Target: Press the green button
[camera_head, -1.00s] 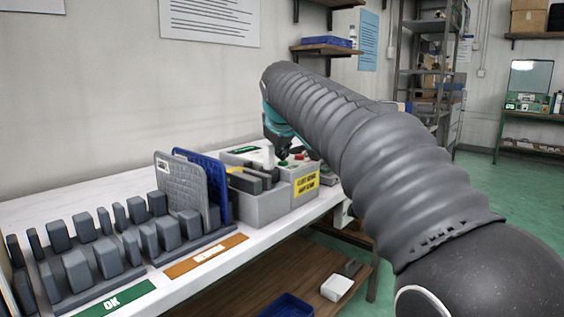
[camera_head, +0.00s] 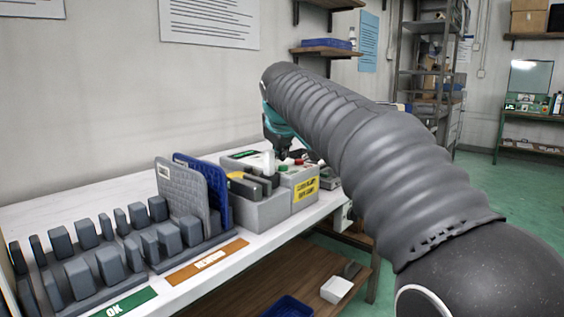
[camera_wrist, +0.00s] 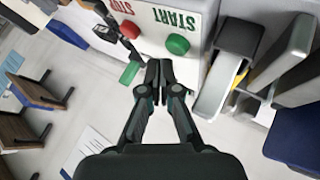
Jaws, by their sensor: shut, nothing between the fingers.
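A green button (camera_wrist: 178,44) sits beside the word START on a pale panel in the wrist view. A red button (camera_wrist: 130,28) beside the word STOP is to its left. A second green piece (camera_wrist: 130,72) shows lower left, near the panel's edge. My gripper (camera_wrist: 158,66) is shut and empty, its tips just below the START button and to the right of the lower green piece. Whether they touch anything cannot be told. In the head view my gripper (camera_head: 284,150) is over the grey box, with a green button (camera_head: 289,161) and red button (camera_head: 299,161) beneath it.
A grey holder (camera_head: 262,212) with upright dark pieces stands left of the buttons. Blue and grey tray panels (camera_head: 182,195) stand in a slotted rack farther left. The wall is close behind the table (camera_head: 75,208).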

